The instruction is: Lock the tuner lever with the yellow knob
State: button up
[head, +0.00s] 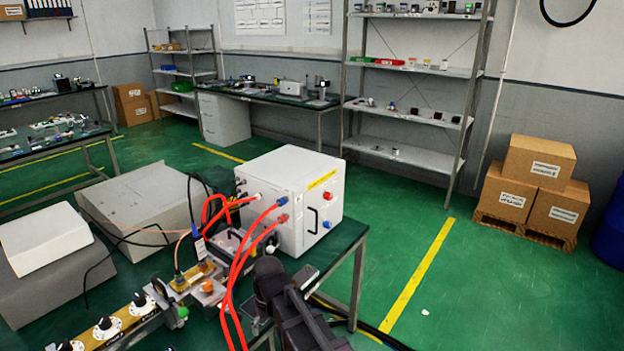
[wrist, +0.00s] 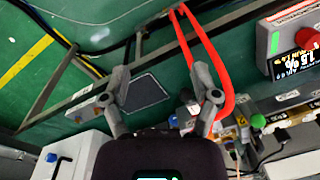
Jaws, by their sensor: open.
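My gripper (wrist: 161,78) is open in the wrist view, its two grey fingers spread with nothing held between them. A lever with a yellow knob cannot be made out for sure in either view. In the head view, a metal waveguide line with several black knobs on white dials (head: 104,325) lies at the lower left. An orange knob (head: 208,286) and a green knob (head: 183,312) sit near it. In the wrist view, a green knob (wrist: 258,121) is right of my gripper, apart from it. My dark arm hides part of the bench in the head view.
A white generator box (head: 290,200) stands on the bench. Red hoses (head: 236,275) loop down from it, and in the wrist view a red hose (wrist: 222,75) passes close by my right finger. A grey unit with a display (wrist: 294,45) is at the right. Green floor lies beyond.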

jog(key=s+d+f+m+b, duration=0.1)
jog(key=d+f+m, duration=0.1)
jog(key=d, duration=1.2)
jog(key=s+d+f+m+b, duration=0.1)
jog(key=d+m+b, duration=0.1)
jog(key=d, duration=1.2)
jog(key=shift+s+d+f+m+h, duration=0.25)
jog(key=shift+f+m+h, duration=0.15)
jog(key=shift+m, duration=0.4)
jog(key=c, duration=0.3)
